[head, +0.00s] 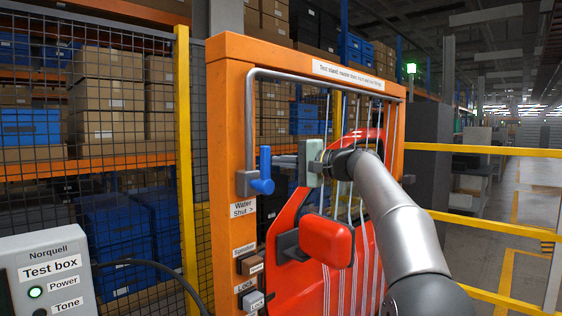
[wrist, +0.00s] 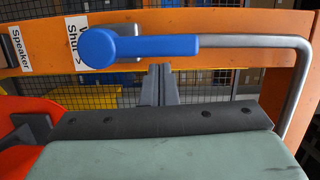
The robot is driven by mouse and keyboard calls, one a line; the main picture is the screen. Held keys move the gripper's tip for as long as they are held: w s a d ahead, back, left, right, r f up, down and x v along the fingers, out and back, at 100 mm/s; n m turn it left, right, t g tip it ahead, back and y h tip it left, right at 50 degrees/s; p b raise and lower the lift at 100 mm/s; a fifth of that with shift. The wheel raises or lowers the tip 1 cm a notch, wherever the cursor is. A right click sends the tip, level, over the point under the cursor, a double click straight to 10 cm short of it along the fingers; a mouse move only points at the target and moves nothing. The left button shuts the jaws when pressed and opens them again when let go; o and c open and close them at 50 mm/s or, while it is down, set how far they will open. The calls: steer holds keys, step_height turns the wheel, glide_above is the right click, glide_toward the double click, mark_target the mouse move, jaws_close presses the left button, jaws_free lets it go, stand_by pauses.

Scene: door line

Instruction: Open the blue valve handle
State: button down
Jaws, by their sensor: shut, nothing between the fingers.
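The blue valve handle (head: 265,170) is on the left post of the orange frame, at the lower end of a grey pipe, and stands upright in the head view. It also shows in the wrist view (wrist: 135,44), lying across the picture in line with the pipe, with its round end at the left. A grey valve body (head: 246,184) sits behind it. My gripper (head: 279,160) is to the right of the handle, with its fingers pointing at it. In the wrist view its fingers (wrist: 160,72) are together and empty, just below the handle, with a small gap visible.
A label reading "Water Shut >" (head: 243,209) is below the valve. A red car door (head: 295,260) with a red mirror (head: 327,241) hangs in the frame below my arm. A grey pipe (wrist: 296,90) bends down at the right. A test box (head: 45,275) stands at lower left.

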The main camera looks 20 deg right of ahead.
steer(key=s+d, duration=0.5)
steer(key=d, duration=0.5)
steer(key=shift+s, duration=0.3)
